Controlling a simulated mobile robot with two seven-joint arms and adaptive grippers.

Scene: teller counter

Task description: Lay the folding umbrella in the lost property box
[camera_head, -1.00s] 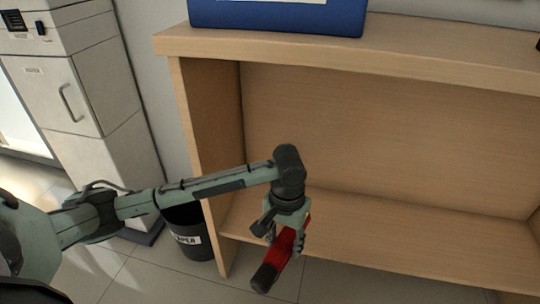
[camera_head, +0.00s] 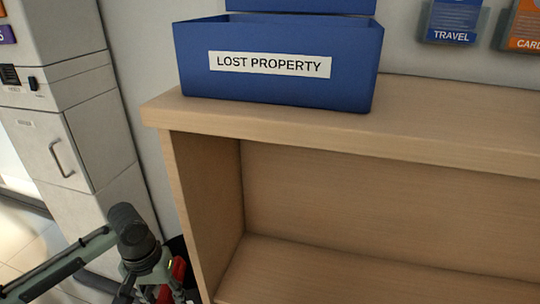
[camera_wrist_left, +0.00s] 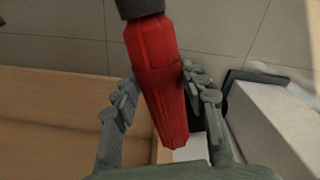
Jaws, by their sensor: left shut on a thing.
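The blue lost property box (camera_head: 280,85) stands on the wooden counter top, with a white label on its front. Its inside is mostly hidden from this angle. My left gripper (camera_head: 158,290) is low at the bottom left of the head view, below and left of the box. It is shut on the red folding umbrella (camera_head: 178,270), of which only a small part shows there. In the left wrist view the umbrella (camera_wrist_left: 158,85) lies between the two fingers, with its dark handle end at the top. My right gripper is not in view.
The wooden counter (camera_head: 330,130) has an overhanging top edge and an open shelf space below. The top right of the box is clear. A pale cabinet (camera_head: 75,150) stands at the left. Leaflet holders (camera_head: 452,22) hang on the back wall.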

